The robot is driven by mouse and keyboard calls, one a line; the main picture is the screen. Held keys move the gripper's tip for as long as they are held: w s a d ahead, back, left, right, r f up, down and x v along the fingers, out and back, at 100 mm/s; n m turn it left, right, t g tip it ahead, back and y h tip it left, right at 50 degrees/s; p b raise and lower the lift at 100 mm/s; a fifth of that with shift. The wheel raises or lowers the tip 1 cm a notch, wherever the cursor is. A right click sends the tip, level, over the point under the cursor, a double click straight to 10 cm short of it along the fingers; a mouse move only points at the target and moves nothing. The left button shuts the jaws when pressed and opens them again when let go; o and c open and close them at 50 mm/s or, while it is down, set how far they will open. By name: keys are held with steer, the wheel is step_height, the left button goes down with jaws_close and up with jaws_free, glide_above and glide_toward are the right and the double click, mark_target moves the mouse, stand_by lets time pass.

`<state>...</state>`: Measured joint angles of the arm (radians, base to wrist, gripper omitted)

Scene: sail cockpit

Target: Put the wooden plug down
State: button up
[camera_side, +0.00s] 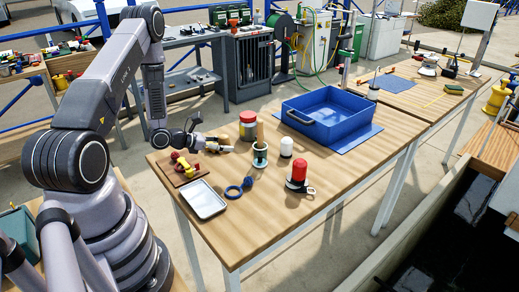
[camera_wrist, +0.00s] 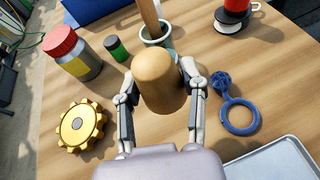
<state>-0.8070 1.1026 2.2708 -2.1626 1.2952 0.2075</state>
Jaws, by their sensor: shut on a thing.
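The wooden plug (camera_wrist: 160,82) is a tan, rounded cylinder in the wrist view. My gripper (camera_wrist: 162,85) is shut on it, with one finger against each side. In the side view my gripper (camera_side: 218,146) is at the left part of the wooden bench (camera_side: 275,215), left of the red-lidded jar and the pot. The plug is small there and partly hidden by the fingers. I cannot tell whether its lower end touches the bench top.
Near the plug stand a red-lidded jar (camera_wrist: 74,55), a green-and-black can (camera_wrist: 117,48) and a pot (camera_wrist: 156,38) with a wooden handle. A yellow gear (camera_wrist: 80,127), a blue knotted loop (camera_wrist: 240,115) and a metal tray (camera_wrist: 275,160) lie around it. A blue bin (camera_side: 328,118) stands farther back.

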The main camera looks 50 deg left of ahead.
steer(key=s+d+f+m+g+h, duration=0.1)
steer(key=d+m+h, duration=0.2)
steer(key=d, duration=0.3)
steer(key=s+d+m+g+h, duration=0.1)
steer(key=d+m+g+h, duration=0.1)
steer(key=d, duration=0.3)
steer(key=m+g+h, duration=0.4)
steer(key=m+g, duration=0.1)
steer(key=m, duration=0.1)
glide_above(244, 226)
step_height(244, 226, down, 4)
steer(key=shift+a+f, duration=0.1)
steer(key=shift+f, duration=2.05)
steer(key=o, duration=1.1)
steer(key=shift+f, duration=0.1)
